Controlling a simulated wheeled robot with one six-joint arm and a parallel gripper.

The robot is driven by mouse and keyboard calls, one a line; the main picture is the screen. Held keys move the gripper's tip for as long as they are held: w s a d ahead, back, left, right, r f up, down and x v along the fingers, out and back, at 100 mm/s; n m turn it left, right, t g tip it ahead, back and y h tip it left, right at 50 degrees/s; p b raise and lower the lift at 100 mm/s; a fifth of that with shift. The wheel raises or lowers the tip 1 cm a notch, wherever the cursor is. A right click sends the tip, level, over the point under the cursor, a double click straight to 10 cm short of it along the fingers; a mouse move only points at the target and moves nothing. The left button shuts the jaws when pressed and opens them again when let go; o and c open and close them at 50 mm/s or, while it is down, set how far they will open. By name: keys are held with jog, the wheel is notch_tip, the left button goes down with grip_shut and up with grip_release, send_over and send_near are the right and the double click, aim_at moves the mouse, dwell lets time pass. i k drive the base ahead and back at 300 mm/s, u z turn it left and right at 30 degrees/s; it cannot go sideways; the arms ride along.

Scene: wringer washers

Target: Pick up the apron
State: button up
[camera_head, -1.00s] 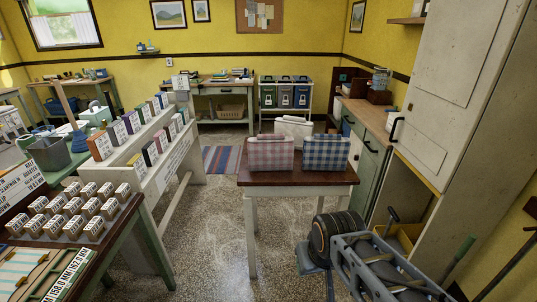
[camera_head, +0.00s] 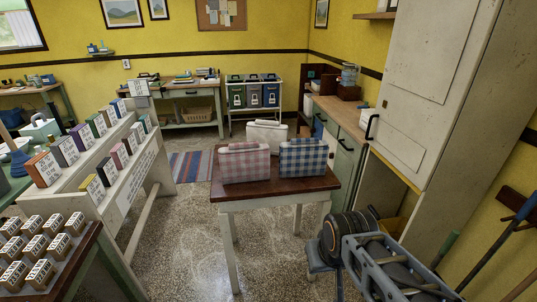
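Three folded cloth items stand upright on a small table (camera_head: 275,196) with a dark wooden top and pale legs. A pink checked one (camera_head: 244,166) is at the front left, a blue checked one (camera_head: 303,158) at the front right, and a plain white one (camera_head: 267,134) behind them, partly hidden. They look like folded aprons; I cannot tell which one is meant. My arm's grey links show at the lower right, beyond the table's near right corner and apart from the cloths. I cannot make out my gripper's fingers.
A white stepped rack (camera_head: 128,160) with several small labelled boxes stands at left. A tall white cabinet (camera_head: 440,90) and a green counter (camera_head: 345,150) line the right wall. The speckled floor (camera_head: 185,240) left of the table is clear.

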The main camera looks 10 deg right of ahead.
aim_at(245, 162)
jog(key=z, duration=0.25)
jog(key=i, duration=0.8)
jog(key=u, duration=0.65)
jog(key=i, duration=0.6)
jog(key=u, duration=0.65)
